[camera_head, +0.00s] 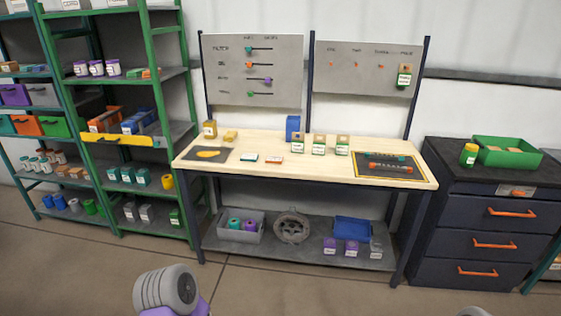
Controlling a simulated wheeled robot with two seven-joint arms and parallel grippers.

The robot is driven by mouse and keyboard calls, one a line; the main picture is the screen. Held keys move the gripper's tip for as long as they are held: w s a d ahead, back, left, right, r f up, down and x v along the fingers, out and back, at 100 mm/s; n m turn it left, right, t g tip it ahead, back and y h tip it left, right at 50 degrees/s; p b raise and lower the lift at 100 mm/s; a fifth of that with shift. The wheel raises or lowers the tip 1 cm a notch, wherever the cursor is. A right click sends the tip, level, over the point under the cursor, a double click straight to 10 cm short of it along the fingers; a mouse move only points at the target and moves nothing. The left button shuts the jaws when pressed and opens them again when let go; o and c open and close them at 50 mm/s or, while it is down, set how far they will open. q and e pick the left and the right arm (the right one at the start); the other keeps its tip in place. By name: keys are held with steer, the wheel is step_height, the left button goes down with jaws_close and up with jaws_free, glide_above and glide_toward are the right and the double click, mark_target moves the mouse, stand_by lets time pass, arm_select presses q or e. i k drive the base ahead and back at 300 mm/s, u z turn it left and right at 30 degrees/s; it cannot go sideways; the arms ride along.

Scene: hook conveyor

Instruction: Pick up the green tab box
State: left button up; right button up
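Three small boxes with green lower parts, white labels and tan tops stand in a row at the back middle of the workbench: a left one (297,143), a middle one (319,144) and a right one (342,145). A similar green box (404,76) hangs at the right end of the right-hand board. I cannot tell which of these is the green tab box. Only a grey, ridged link of my arm shows at the bottom left, and a sliver of my other arm at the bottom right. Neither gripper is in view.
The workbench (240,172) also holds a blue box (292,128), a yellow-framed dark mat (362,174) and a grey mat (193,156). Shelving (188,90) stands left, a drawer cabinet (478,215) right.

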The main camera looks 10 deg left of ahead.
mark_target(297, 144)
steer(key=z, duration=0.05)
steer(key=i, duration=1.05)
steer(key=u, duration=0.6)
